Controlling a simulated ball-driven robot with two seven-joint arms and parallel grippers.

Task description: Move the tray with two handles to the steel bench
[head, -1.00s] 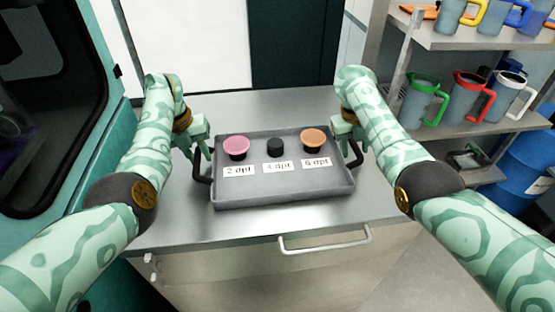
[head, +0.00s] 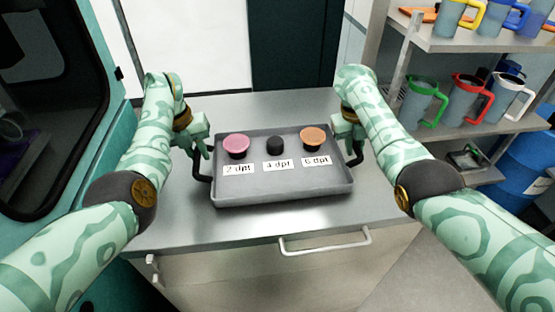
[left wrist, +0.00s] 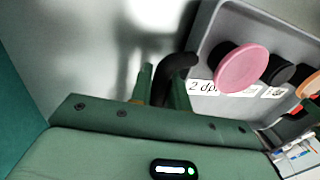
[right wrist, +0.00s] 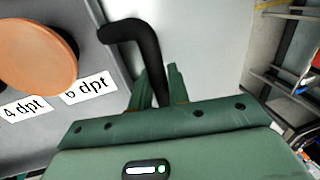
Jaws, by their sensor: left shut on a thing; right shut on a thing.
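The grey tray (head: 283,192) is over the steel bench (head: 245,229) in the head view. I cannot tell whether it rests on the top or hangs just above it. It carries a pink-topped module (head: 236,144), a black one (head: 275,146) and an orange-topped one (head: 312,138), behind labels 2 dpt, 4 dpt and 6 dpt. My left gripper (left wrist: 160,88) is shut on the tray's black left handle (left wrist: 178,66). My right gripper (right wrist: 160,88) is shut on its black right handle (right wrist: 137,34).
A shelf rack (head: 470,130) with several coloured-handled jugs stands at the right. A blue drum (head: 525,165) is beside it. A teal cabinet (head: 98,60) with a dark window is at the left. Bare bench top lies behind the tray.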

